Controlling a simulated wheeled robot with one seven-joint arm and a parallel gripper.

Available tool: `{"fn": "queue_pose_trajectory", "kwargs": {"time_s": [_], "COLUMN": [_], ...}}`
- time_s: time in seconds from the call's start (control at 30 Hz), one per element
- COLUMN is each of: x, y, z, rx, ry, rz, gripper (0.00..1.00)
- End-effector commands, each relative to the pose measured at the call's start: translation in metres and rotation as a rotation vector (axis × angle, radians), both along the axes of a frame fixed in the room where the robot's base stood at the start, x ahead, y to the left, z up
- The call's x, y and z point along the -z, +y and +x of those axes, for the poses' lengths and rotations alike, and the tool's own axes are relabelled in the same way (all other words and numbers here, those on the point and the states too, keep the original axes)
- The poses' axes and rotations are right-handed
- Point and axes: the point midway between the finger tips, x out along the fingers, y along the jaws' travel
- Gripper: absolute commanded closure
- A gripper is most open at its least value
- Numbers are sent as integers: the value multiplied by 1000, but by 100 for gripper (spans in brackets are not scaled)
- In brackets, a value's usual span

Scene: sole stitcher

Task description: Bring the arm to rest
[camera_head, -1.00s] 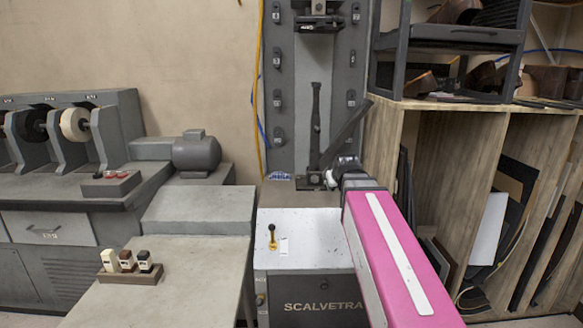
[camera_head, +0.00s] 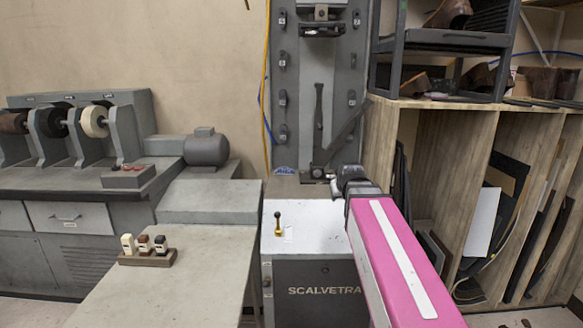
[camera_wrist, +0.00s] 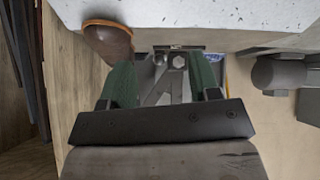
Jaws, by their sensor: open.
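My arm, pink with a white stripe, reaches forward from the lower right of the head view. My gripper (camera_wrist: 163,75) shows in the wrist view with two green fingers apart and nothing visible held between them. In the head view its fingers are mostly hidden beyond my dark wrist. The grey stitching machine (camera_head: 316,272), marked SCALVETRA, stands ahead, with its tall column (camera_head: 346,75) behind my wrist. Machine parts (camera_wrist: 172,80) show beyond the fingers in the wrist view. A brown rounded shoe end (camera_wrist: 108,42) shows near the left finger; I cannot tell what supports it.
A wooden rack (camera_head: 450,190) with upright sheets stands close on the right, with a dark shelf (camera_head: 450,40) of shoes above. A grey bench (camera_head: 190,280) with a small block holder (camera_head: 148,258) is at left. A motor (camera_head: 206,150) and finishing wheels (camera_head: 95,121) are behind.

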Motion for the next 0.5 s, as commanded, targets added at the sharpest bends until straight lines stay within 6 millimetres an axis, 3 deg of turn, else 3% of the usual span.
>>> {"fn": "queue_pose_trajectory", "kwargs": {"time_s": [0.27,0.5], "x": [47,114], "y": [-1,-2], "z": [-17,-48], "rx": [19,52], "ry": [104,265], "rz": [17,38], "gripper": [44,44]}}
